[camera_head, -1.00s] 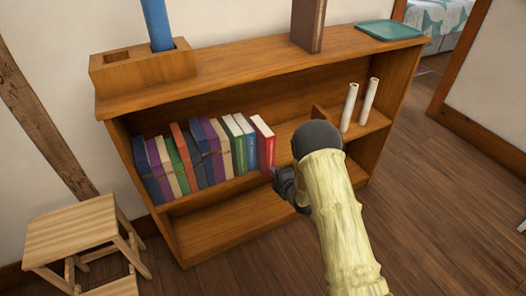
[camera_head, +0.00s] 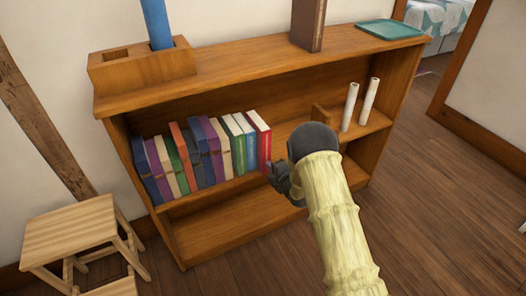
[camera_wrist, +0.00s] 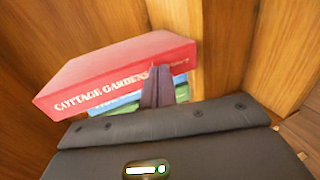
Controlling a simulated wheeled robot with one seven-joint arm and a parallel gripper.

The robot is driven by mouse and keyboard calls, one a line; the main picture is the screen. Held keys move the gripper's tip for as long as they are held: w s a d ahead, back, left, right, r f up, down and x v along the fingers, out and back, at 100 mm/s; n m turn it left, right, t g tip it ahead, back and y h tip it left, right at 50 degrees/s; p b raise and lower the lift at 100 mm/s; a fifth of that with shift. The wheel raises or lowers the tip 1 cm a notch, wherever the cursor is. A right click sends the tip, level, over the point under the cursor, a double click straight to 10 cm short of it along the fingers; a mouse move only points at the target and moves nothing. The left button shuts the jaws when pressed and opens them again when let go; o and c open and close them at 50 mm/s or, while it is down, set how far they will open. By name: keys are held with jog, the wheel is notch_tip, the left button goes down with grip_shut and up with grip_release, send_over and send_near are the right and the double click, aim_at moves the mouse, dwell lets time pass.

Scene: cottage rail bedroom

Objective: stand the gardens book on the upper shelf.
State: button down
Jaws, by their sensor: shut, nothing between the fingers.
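The red gardens book (camera_head: 262,142) stands at the right end of the row of books on the bookcase's middle shelf, close against a blue book. In the wrist view the red book (camera_wrist: 120,72) shows the words "Cottage Gardens" on its spine. My gripper (camera_head: 270,168) is low at the red book's right side, partly hidden by my forearm. In the wrist view its closed fingertips (camera_wrist: 157,75) are in front of the book, with nothing held. I cannot tell whether they touch it. The shelf (camera_head: 225,190) carries the row along its front.
A brown book (camera_head: 308,25), a teal tray (camera_head: 390,29) and a wooden holder (camera_head: 142,66) with a blue roll are on top. A stool (camera_head: 70,232) stands at left.

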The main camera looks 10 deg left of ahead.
jog(key=shift+w+a+b, duration=0.35)
jog(key=shift+w+a, duration=0.2)
jog(key=shift+w, duration=0.2)
jog(key=shift+w+a+b, duration=0.35)
jog(key=shift+w+a, duration=0.15)
jog(key=shift+w, duration=0.25)
jog(key=s+d, duration=0.4)
jog(key=s, duration=0.2)
jog(key=shift+s+d+p, duration=0.3)
jog(key=shift+s+p, duration=0.05)
jog(key=shift+p, duration=0.05)
dwell(0.5)
jog(key=s+d+r+m+g+h, duration=0.3)
jog(key=s+d+r+m+h, duration=0.3)
jog(key=d+r+m, duration=0.5)
jog(key=s+d+r+m+g+h, duration=0.1)
jog(key=s+d+r+m+g, duration=0.15)
jog(key=s+m, duration=0.4)
jog(key=s+d+r+m+g, duration=0.1)
jog(key=s+d+m+g, duration=0.15)
jog(key=s, duration=0.65)
jog(key=s+d+r+m+g+h, duration=0.1)
jog(key=s+d+r+m, duration=0.15)
jog(key=s+m, duration=0.35)
notch_tip(320, 180, up, 31)
jog(key=s+n+p, duration=0.1)
jog(key=p, duration=3.1)
jog(key=shift+s+d+g, duration=0.3)
jog(key=shift+s+d, duration=0.1)
